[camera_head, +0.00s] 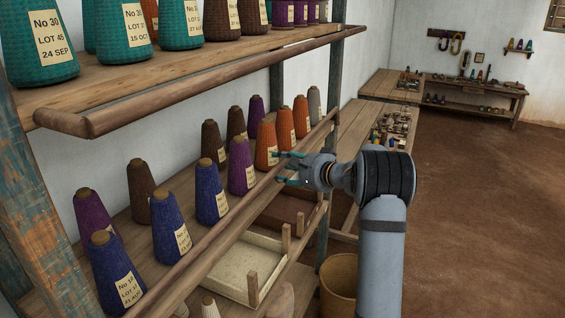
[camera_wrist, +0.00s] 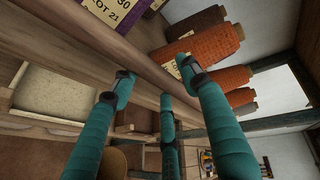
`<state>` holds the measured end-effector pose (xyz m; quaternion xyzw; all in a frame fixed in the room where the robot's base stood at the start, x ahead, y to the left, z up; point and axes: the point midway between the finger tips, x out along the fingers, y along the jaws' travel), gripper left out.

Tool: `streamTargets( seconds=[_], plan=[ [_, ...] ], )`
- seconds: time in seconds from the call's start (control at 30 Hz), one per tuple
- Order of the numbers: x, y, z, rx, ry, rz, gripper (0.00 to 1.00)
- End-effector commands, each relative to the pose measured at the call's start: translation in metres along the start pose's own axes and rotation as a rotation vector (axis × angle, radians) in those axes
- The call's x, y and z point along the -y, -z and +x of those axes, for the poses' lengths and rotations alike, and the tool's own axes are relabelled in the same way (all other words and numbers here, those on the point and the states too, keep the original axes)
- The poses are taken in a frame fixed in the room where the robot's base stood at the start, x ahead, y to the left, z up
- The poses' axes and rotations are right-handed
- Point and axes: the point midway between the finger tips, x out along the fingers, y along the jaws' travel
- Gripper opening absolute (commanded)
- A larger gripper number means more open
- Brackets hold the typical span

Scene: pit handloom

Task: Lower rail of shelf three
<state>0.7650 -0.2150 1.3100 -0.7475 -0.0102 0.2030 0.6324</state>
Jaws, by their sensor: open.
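A round wooden rail (camera_head: 205,246) runs along the front edge of the middle shelf of yarn cones. It also shows in the wrist view (camera_wrist: 143,62), crossing diagonally behind the fingertips. My gripper (camera_head: 281,168) is open and empty, with teal fingers pointing left toward this rail near an orange cone. In the wrist view my gripper (camera_wrist: 155,84) has its fingers spread, with the rail showing in the gap between them. I cannot tell whether any finger touches it. I see no number marking shelf three.
Purple, blue, brown and orange cones (camera_head: 241,165) stand close behind the rail. A higher shelf has its own rail (camera_head: 210,78) and teal cones. Below are a pale tray (camera_head: 235,268) and a basket (camera_head: 338,285). Open floor (camera_head: 470,210) lies to the right.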

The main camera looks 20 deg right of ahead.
Motion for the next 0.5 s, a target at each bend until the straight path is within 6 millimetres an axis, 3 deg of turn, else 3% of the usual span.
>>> streamTargets(
  seconds=[0.3,0.5],
  plan=[
    [-0.0006,-0.0001,0.0030,0.000,0.000,0.000,0.45],
    [-0.0006,0.0001,0.0027,-0.001,0.000,0.000,0.33]
  ],
)
